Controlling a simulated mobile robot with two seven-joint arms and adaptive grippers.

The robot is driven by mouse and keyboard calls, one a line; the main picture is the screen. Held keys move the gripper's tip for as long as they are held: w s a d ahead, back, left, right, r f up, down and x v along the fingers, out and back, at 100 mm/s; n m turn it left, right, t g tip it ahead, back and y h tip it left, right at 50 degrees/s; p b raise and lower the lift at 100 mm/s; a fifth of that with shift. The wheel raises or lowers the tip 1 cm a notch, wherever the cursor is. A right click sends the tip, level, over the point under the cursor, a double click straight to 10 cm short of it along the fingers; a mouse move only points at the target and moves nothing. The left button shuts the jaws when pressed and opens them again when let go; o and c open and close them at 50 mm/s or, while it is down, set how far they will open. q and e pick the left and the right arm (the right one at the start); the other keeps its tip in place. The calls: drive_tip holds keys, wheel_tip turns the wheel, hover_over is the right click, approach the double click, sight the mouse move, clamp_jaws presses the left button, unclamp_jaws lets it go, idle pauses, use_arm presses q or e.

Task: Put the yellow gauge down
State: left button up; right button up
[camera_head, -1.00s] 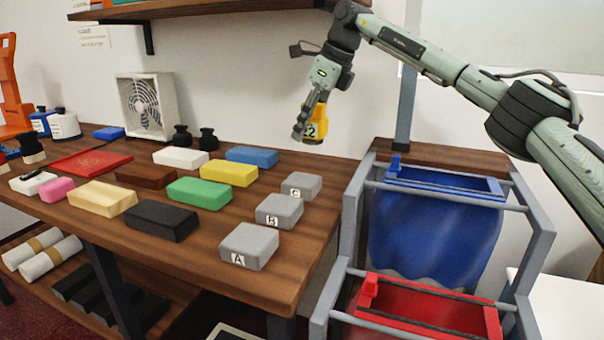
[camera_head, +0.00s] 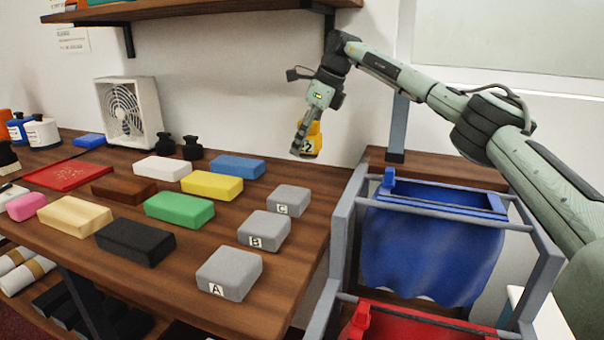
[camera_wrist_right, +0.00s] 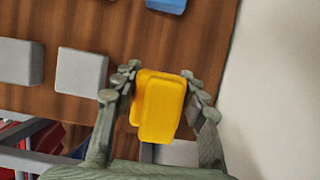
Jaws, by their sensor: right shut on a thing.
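The yellow gauge (camera_head: 313,139) is held in my right gripper (camera_head: 302,140), above the far right part of the wooden table. A dark number ending in 2 shows on its face, partly covered by the gripper. In the right wrist view the yellow gauge (camera_wrist_right: 158,105) sits between the two fingers of my right gripper (camera_wrist_right: 160,90), which are closed on its sides. Below it are the table's edge and bare wood. My left gripper is not in any view.
Grey blocks marked A (camera_head: 229,273), B (camera_head: 264,231) and C (camera_head: 288,200) stand along the table's (camera_head: 316,210) right side. Coloured blocks, including a blue one (camera_head: 237,166), lie to their left. A rack with a blue bin (camera_head: 430,250) and a red bin (camera_head: 410,328) stands right.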

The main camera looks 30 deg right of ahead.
sight(303, 156)
wheel_tip(303, 156, down, 4)
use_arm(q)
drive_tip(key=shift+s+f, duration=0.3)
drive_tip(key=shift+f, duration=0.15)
use_arm(e)
drive_tip(key=shift+f, duration=1.5)
drive_tip(key=shift+f, duration=0.15)
drive_tip(key=o, duration=1)
